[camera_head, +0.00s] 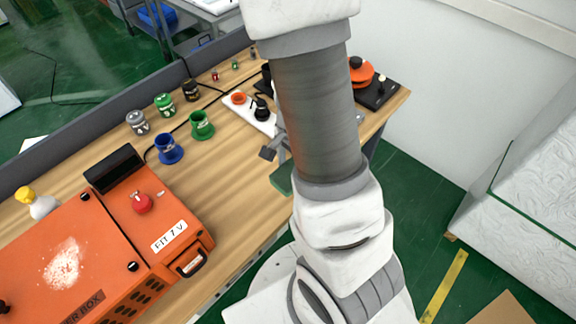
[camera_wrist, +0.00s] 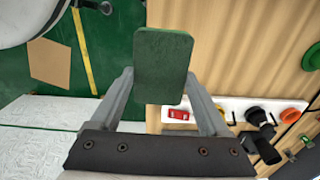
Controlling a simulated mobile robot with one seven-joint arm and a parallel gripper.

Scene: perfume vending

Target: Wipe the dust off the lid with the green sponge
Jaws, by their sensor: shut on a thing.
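The green sponge (camera_wrist: 163,62) is held between the two fingers of my gripper (camera_wrist: 160,85) in the wrist view. In the head view the sponge (camera_head: 281,180) shows at the table's front edge, partly hidden by my arm. The orange box (camera_head: 100,235) stands at the lower left, with a pale dust patch (camera_head: 62,264) on its lid (camera_head: 30,245). My gripper (camera_head: 277,165) is well to the right of the box, apart from the lid.
A red knob (camera_head: 141,203) stands on the box. Blue (camera_head: 168,149) and green (camera_head: 201,125) cups stand behind it. A white power strip (camera_head: 250,113) lies near my gripper. Bare wooden table (camera_head: 235,190) lies between box and gripper.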

